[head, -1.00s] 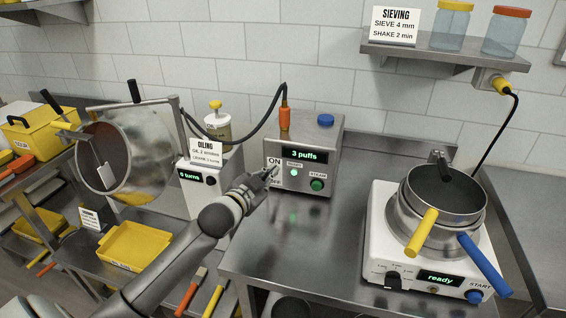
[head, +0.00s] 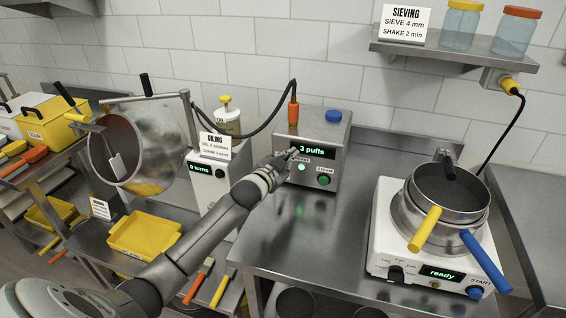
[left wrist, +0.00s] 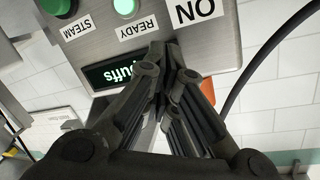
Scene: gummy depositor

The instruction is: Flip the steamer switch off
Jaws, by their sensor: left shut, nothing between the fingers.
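The steamer (head: 322,165) is a steel box on the counter, with a display reading "3 puffs", a lit green READY lamp (head: 301,168) and a green STEAM button (head: 324,180). My left gripper (head: 288,156) is shut and empty, with its tips at the left part of the steamer's front. In the left wrist view the shut fingers (left wrist: 170,62) lie over the panel close to the ON label (left wrist: 195,10) and partly cover the display (left wrist: 115,72). The switch itself is hidden behind my gripper. I cannot tell whether the fingers touch it. My right gripper is not in view.
A sieve shaker (head: 400,245) with stacked pans and yellow and blue handles stands on the right. An oiling unit (head: 207,175) and a steel drum (head: 160,150) stand on the left. A hose arches above the steamer. The counter before the steamer is bare.

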